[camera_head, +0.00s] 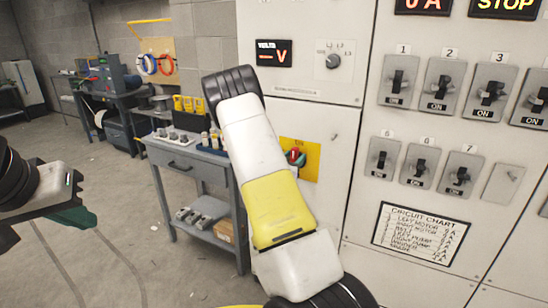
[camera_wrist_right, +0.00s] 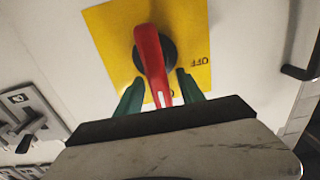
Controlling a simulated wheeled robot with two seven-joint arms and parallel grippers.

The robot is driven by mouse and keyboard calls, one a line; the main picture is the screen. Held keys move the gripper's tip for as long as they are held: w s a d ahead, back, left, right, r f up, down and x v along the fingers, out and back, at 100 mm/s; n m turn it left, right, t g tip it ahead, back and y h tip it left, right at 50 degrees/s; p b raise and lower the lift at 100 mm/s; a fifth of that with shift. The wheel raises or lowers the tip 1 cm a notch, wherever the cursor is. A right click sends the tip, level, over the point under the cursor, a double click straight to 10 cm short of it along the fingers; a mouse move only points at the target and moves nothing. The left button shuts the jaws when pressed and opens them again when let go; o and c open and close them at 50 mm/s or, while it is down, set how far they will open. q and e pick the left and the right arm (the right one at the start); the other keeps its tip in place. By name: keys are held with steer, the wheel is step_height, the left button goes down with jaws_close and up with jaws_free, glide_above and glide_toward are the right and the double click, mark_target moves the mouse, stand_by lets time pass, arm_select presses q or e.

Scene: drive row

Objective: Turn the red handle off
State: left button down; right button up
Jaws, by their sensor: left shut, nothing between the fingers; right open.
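The red handle (camera_wrist_right: 151,58) sits on a dark round hub on a yellow plate (camera_wrist_right: 105,35) in the right wrist view. Its free end points toward my right gripper (camera_wrist_right: 160,78). The green fingers are open, one on each side of the handle, with gaps visible. The word OFF appears upside down on the plate, right of the handle. In the head view the handle (camera_head: 293,154) and plate (camera_head: 313,160) are partly hidden by my right arm, which also hides most of that gripper. My left gripper (camera_head: 80,216) is shut and empty at the lower left, far from the handle.
Grey cabinet panels carry several switches (camera_head: 398,80) at the right and a small knob (camera_head: 333,62) above the plate. A grey workbench (camera_head: 185,162) stands left of my right arm. A dark bar handle (camera_wrist_right: 302,72) sticks out right of the plate. Floor is free at the left.

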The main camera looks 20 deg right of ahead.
jaws_close()
stand_by(1.4)
